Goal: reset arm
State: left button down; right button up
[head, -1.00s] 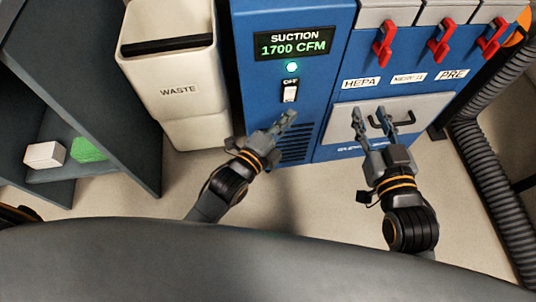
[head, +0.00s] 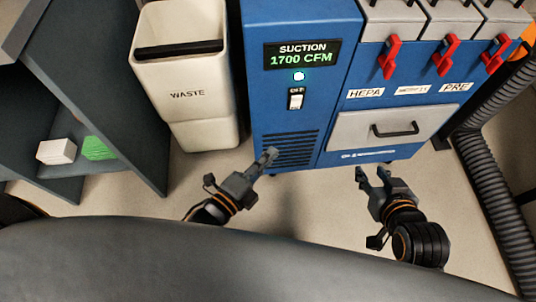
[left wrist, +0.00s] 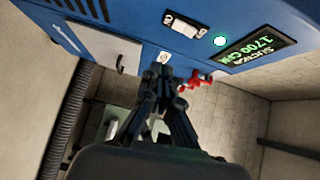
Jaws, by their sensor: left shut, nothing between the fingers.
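My left gripper (head: 268,156) is shut and empty, in front of the vent slots at the base of the blue suction unit (head: 262,115). Its closed fingers also show in the left wrist view (left wrist: 161,76). My right gripper (head: 372,174) is open and empty, over the floor in front of the grey drawer (head: 355,130). Its two fingers stand apart, clear of the drawer handle (head: 395,130). The unit's display (head: 302,54) reads 1700 CFM, with a lit green-white lamp (head: 299,76) above the rocker switch (head: 296,100).
A white waste bin (head: 187,95) stands left of the unit. Dark shelves (head: 125,150) at the left hold a white box (head: 56,151) and a green item (head: 98,148). Red latches (head: 389,58) line the unit's top right. A ribbed hose (head: 485,180) runs down the right.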

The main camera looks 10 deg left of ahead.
dwell(0.3)
